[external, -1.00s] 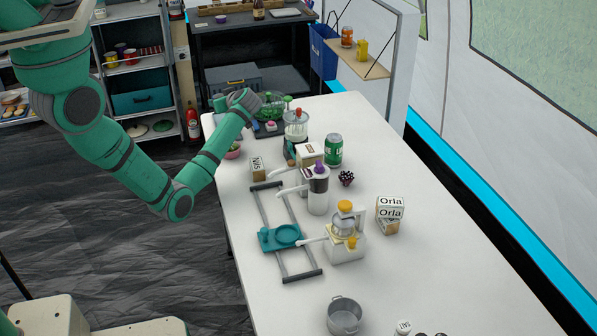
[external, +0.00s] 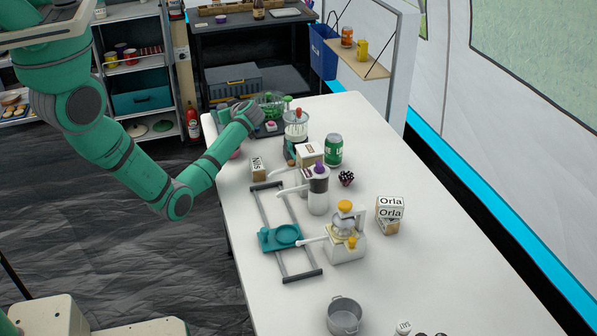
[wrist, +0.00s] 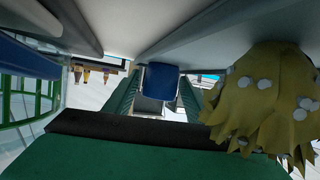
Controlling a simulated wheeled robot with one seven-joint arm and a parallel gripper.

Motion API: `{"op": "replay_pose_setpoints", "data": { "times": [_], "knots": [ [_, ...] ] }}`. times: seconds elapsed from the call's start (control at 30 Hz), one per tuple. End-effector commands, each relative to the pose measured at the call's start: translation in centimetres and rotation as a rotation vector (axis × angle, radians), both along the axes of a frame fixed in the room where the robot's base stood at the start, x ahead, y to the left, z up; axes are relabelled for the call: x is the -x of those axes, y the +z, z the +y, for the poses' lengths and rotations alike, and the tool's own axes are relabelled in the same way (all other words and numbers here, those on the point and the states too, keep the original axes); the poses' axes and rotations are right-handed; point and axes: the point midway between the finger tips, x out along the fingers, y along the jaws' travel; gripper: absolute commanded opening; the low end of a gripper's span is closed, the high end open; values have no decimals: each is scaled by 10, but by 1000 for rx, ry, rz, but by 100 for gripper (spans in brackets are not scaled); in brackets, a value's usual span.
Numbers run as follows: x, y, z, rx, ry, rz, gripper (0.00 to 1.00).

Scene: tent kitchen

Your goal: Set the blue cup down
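In the wrist view the blue cup (wrist: 161,83) sits between the two green fingers of my gripper (wrist: 160,92). The fingers lie close along its left and right sides, so the gripper looks shut on it. The picture seems upside down, with the white table surface (wrist: 140,25) along the top. The cup's edge comes up close to that surface; whether it touches is hard to tell. In the external view my wrist is over the far left end of the white table (external: 400,290). It hides the fingertips and the cup there.
A yellow ragged thing with pale spots (wrist: 255,95) is close on the right in the wrist view. A green wire rack (wrist: 30,100) is at the left. In the external view a blender (external: 295,125), a green can (external: 333,150) and a small Nils box (external: 257,168) stand nearby.

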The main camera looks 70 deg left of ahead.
Motion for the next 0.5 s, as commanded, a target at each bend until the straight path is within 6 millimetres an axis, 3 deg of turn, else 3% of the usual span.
{"op": "replay_pose_setpoints", "data": {
  "times": [0.37, 0.5],
  "knots": [
    [-1, 4, -1, -1, -1, 0, 56],
    [-6, 8, -14, 0, -5, 0, 56]
  ]
}}
